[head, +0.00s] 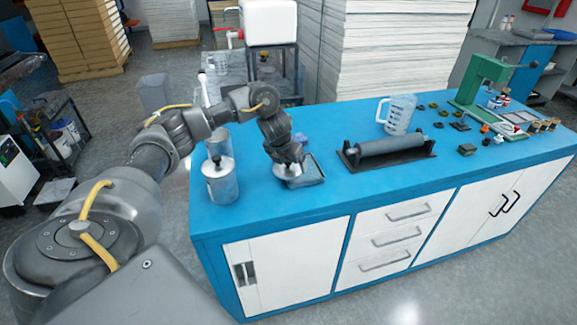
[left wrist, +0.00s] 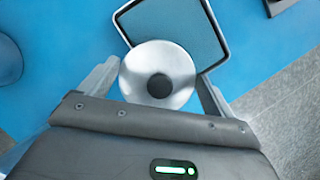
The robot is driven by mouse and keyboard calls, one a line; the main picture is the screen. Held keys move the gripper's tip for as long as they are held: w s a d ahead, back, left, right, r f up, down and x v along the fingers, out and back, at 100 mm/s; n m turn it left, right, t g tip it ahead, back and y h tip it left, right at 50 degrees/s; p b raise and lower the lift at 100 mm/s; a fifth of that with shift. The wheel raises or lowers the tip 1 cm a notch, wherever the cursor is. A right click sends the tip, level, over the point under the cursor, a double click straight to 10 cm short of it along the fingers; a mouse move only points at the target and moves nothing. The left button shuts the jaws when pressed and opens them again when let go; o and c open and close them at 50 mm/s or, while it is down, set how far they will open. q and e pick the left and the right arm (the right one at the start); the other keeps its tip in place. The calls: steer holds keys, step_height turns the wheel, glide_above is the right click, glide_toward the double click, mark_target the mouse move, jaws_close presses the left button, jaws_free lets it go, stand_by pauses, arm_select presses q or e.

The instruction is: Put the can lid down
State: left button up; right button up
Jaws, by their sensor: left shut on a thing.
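The can lid is a round silver disc with a dark knob; it shows in the left wrist view (left wrist: 178,72) between my left gripper's fingers (left wrist: 160,85). In the head view my left gripper (head: 288,168) points down over a shallow dark-rimmed tray (head: 312,172) on the blue bench top. The gripper is shut on the lid, which overlaps the near part of the tray in the left wrist view (left wrist: 205,28). I cannot tell whether the lid touches the tray. My right gripper is not in view.
A roller on a dark base (head: 388,152) lies to the right. A clear jug (head: 399,114) stands behind it. The front bench strip is clear.

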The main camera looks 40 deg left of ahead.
arm_select(q)
steer(key=shift+w+a+f, duration=0.1)
steer(key=shift+f, duration=0.6)
steer(key=shift+f, duration=0.3)
steer(key=o, duration=0.7)
steer(key=shift+r, duration=0.1)
